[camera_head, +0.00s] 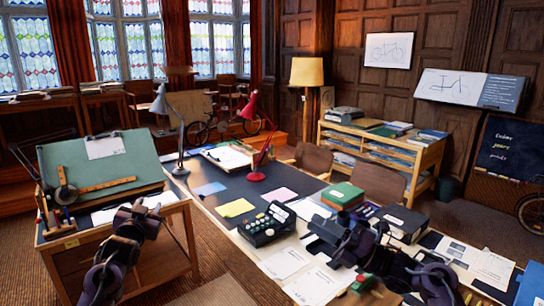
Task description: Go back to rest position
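My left gripper (148,212) is at the end of my dark arm in the lower left, in front of the right edge of the green drafting board (98,164). My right gripper (322,236) is at the end of my other arm, which reaches in from the lower right over the long desk (221,203). It appears near several papers and the black device with buttons (266,223). The fingers of both grippers are too small and dark to tell open from shut, and I see no held object clearly.
A red lamp (256,176) and a grey lamp (181,170) stand on the desk. Green books (343,194) and dark boxes (400,222) lie near my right arm. A gap of floor (224,290) separates the drafting table from the desk.

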